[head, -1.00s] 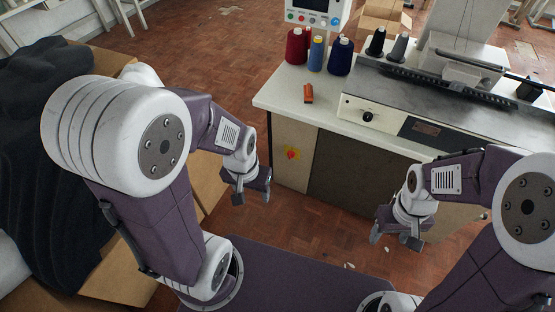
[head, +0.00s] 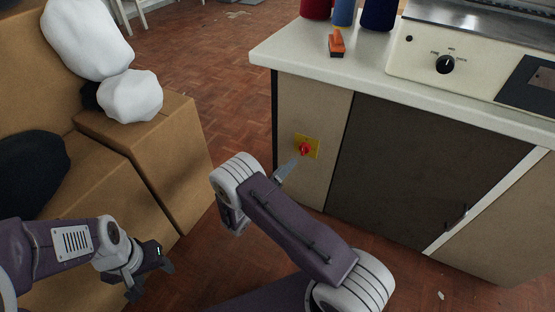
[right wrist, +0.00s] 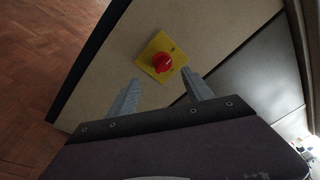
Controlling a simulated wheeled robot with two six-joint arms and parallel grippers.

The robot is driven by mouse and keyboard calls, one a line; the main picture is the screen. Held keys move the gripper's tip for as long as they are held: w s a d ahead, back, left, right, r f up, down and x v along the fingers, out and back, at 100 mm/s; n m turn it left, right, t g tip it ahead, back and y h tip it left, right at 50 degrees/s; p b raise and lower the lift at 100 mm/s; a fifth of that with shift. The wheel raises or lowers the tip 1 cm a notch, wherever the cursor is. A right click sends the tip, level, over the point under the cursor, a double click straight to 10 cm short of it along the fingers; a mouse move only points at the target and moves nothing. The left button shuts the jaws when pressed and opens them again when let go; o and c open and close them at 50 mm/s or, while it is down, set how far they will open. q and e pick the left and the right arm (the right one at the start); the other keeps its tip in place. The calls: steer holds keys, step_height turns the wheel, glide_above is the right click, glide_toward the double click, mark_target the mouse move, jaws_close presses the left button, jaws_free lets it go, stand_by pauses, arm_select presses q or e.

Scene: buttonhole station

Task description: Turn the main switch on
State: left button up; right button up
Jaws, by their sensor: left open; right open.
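The main switch is a red rotary knob (head: 305,149) on a yellow plate (head: 314,142), on the front of the cabinet below the worktop. In the right wrist view the red knob (right wrist: 162,62) sits just beyond and between the two fingertips, and I see no contact. My right gripper (right wrist: 158,92) is open and empty, pointing at the knob. In the head view its finger (head: 288,168) shows close to the lower left of the switch; the rest is hidden behind my arm. My left gripper (head: 150,278) is open and empty at the lower left, far from the switch.
The white worktop (head: 290,48) holds an orange-handled brush (head: 336,43), thread cones (head: 379,12) and a machine panel with a black dial (head: 445,64). Cardboard boxes (head: 150,150) with white bundles (head: 130,96) stand at the left. Brick-coloured floor (head: 190,60) lies between.

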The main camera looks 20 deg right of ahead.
mark_target(304, 149)
steer(key=b+x, duration=0.5)
steer(key=x, duration=0.4)
steer(key=shift+s+d+r, duration=0.15)
steer(key=shift+d+r, duration=0.05)
steer(key=shift+c, duration=0.3)
